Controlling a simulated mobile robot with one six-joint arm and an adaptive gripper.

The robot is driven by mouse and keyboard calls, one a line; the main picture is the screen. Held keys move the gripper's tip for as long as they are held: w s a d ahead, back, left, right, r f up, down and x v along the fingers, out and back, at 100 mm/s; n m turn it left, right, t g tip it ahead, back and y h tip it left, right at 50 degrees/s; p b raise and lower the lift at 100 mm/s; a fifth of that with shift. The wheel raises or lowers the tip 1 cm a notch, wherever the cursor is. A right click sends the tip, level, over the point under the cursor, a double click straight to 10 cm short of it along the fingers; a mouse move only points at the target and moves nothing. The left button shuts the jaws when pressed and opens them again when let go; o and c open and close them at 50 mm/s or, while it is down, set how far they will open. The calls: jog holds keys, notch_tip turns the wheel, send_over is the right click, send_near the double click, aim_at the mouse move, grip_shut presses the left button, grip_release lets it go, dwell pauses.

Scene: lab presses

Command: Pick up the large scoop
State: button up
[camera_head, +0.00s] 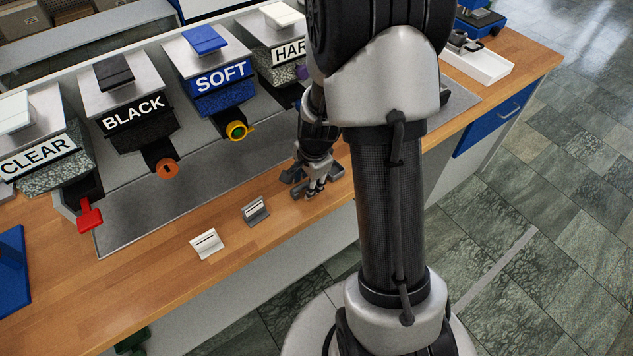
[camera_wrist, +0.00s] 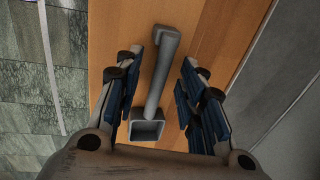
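The large scoop is a grey tool with a long straight handle (camera_wrist: 159,82) and a square hollow cup (camera_wrist: 147,129). It lies on the wooden bench top in the wrist view. My gripper (camera_wrist: 161,72) is open above it, with the blue-padded fingers on either side of the scoop and visible gaps to it. The cup is at the near end, close to my palm. In the head view my gripper (camera_head: 312,188) is low over the bench, and it mostly hides the scoop there.
Two small holders, one white (camera_head: 207,244) and one grey (camera_head: 256,210), stand on the bench left of my gripper. Behind are hoppers labelled CLEAR (camera_head: 38,158), BLACK (camera_head: 133,113) and SOFT (camera_head: 222,78). A white tray (camera_head: 478,66) is at the back right. The bench's front edge is close.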

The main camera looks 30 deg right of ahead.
jog(key=shift+r, duration=0.1)
grip_shut()
jog(key=shift+r, duration=0.1)
dwell(0.4)
